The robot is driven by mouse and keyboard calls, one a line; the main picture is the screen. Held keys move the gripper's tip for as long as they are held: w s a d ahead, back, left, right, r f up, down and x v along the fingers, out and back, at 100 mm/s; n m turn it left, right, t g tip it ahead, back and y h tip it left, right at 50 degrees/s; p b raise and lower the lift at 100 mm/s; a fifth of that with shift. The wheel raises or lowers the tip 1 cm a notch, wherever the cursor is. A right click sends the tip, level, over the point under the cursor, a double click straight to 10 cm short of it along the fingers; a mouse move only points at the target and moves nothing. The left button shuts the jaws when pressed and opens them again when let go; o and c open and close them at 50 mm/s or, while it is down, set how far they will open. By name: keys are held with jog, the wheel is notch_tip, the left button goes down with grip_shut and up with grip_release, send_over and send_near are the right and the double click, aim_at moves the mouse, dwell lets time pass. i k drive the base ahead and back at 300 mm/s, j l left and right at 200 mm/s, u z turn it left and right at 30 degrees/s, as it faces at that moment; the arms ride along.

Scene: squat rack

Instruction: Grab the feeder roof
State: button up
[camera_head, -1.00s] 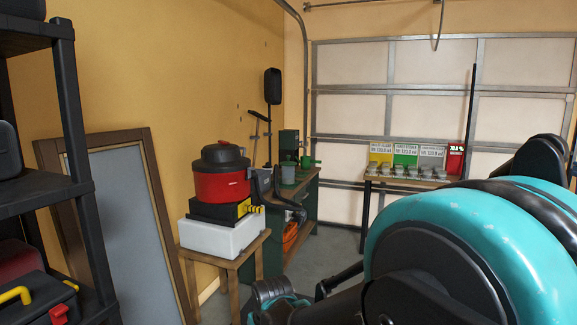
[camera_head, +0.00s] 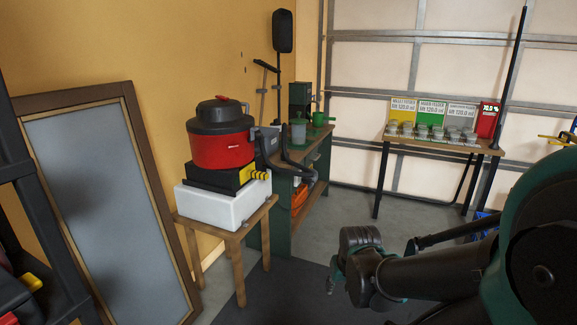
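I cannot surely pick out a feeder roof in the camera_head view. A far table (camera_head: 440,143) holds several small grey cups (camera_head: 448,132). Upright coloured signs stand behind them, and the small lettering on some seems to include the word "feeder".
A small wooden table (camera_head: 226,226) holds a white box (camera_head: 215,205), a black and yellow case (camera_head: 222,178) and a red vacuum (camera_head: 221,150). A framed panel (camera_head: 105,190) leans left beside a black shelf (camera_head: 22,170). Floor (camera_head: 350,205) between benches is clear.

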aim_at(294, 121)
jog(key=i+l+z, duration=0.4)
jog(key=i, duration=0.4)
jog(key=i+z, duration=0.4)
jog(key=i, duration=0.45)
